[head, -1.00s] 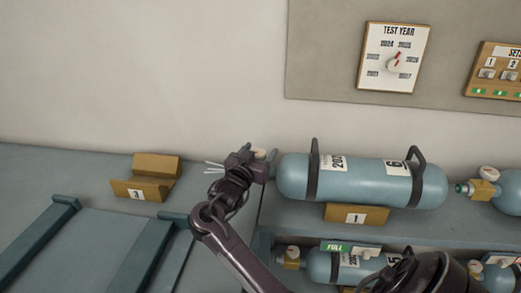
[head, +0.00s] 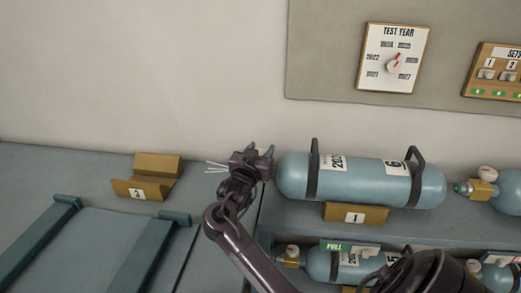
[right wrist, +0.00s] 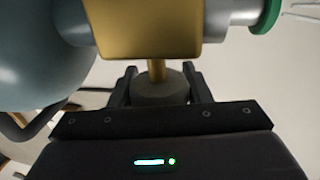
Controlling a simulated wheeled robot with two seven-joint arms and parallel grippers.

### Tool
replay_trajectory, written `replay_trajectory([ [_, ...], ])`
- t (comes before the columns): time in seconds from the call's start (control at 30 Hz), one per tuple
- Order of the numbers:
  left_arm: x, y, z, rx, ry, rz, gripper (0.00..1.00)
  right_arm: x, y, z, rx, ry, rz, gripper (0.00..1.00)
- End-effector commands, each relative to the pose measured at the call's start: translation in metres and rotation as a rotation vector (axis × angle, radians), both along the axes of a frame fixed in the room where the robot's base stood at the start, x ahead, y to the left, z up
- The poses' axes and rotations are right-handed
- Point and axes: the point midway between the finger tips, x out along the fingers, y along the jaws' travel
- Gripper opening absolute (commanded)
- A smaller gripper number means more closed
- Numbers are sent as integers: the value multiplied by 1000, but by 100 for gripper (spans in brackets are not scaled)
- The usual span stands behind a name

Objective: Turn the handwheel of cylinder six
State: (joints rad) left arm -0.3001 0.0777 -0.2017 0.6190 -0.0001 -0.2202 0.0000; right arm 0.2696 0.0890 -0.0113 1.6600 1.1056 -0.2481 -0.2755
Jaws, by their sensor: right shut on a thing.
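Cylinder six (head: 365,184) is a blue-grey tank lying on its side on stand 1, with a "6" label and dark bands with handles. Its valve end points left. My right gripper (head: 262,153) is at that end and hides the valve in the head view. In the right wrist view the grey handwheel (right wrist: 160,93) sits between the two fingers of my right gripper (right wrist: 160,86), which is shut on it. A thin brass stem joins the handwheel to the brass valve body (right wrist: 155,30). My left gripper is not in view.
An empty stand marked 3 (head: 145,185) is on the bench to the left. Another cylinder (head: 508,190) lies close on the right. More cylinders (head: 345,266) lie on the shelf below. A test year dial board (head: 394,58) hangs on the wall behind.

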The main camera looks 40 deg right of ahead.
Motion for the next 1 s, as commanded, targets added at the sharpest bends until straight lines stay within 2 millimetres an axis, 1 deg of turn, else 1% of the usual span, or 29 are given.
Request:
replay_trajectory([
  [0.03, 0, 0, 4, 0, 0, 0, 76, -1, 0, 1, -1, 3, 36, 21],
  [0.23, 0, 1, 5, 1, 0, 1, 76, 1, 1, 1, -1, 0, 151, 21],
  [0.6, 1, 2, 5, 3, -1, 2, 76, 2, 2, 1, 0, 2, 173, 21],
  [0.63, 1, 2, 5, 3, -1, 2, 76, 2, 2, 1, 0, 2, 173, 48],
  [0.77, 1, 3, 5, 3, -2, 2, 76, 2, 2, 1, 0, 1, 172, 65],
  [1.0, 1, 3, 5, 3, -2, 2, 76, 2, 3, 1, -1, 1, 172, 66],
])
